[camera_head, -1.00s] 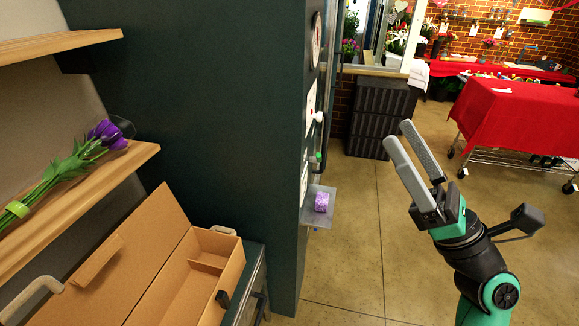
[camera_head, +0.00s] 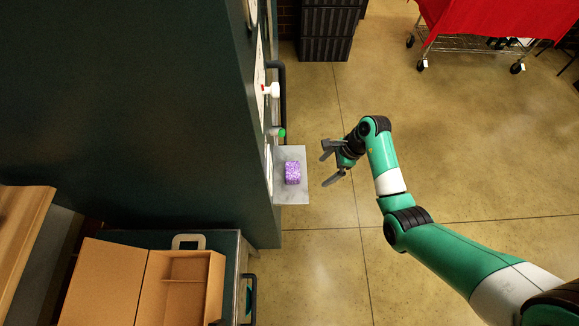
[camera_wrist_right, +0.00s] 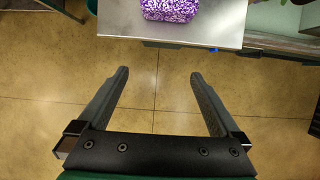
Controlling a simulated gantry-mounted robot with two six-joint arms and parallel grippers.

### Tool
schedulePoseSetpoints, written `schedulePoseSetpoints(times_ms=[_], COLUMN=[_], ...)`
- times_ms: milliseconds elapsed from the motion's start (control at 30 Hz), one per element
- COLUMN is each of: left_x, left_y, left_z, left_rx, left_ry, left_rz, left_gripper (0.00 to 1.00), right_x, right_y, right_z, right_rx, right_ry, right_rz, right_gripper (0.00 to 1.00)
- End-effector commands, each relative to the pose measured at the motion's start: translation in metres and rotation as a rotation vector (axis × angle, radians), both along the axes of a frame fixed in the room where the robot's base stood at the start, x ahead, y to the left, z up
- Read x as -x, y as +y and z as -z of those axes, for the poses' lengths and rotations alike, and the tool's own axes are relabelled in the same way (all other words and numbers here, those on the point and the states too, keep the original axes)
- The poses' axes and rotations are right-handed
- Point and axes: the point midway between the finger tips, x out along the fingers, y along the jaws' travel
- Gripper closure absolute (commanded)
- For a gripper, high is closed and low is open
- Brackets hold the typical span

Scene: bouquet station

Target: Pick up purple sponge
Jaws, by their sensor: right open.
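The purple sponge (camera_head: 292,173) is a small speckled block. It lies on a grey metal shelf (camera_head: 298,194) that juts out from the side of the dark green cabinet. In the right wrist view the sponge (camera_wrist_right: 170,9) shows at the top, cut off by the frame edge, on the shelf (camera_wrist_right: 215,32). My right gripper (camera_head: 331,163) is open and empty, to the right of the shelf and apart from the sponge. Its two fingers (camera_wrist_right: 157,85) show spread in the right wrist view, with only floor between them. My left gripper is not in view.

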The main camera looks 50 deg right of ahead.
Motion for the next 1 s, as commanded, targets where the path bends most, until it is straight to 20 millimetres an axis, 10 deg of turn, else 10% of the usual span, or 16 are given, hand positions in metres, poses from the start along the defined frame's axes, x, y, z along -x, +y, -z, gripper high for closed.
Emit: schedulePoseSetpoints(times_ms=[1000], left_x=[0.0], left_y=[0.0], left_z=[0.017], left_rx=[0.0], left_ry=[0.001], left_rz=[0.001], left_gripper=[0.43], right_x=[-0.074], right_y=[0.076], right_z=[0.01], right_rx=[0.001], right_ry=[-0.004], right_rz=[0.002], right_gripper=[0.0])
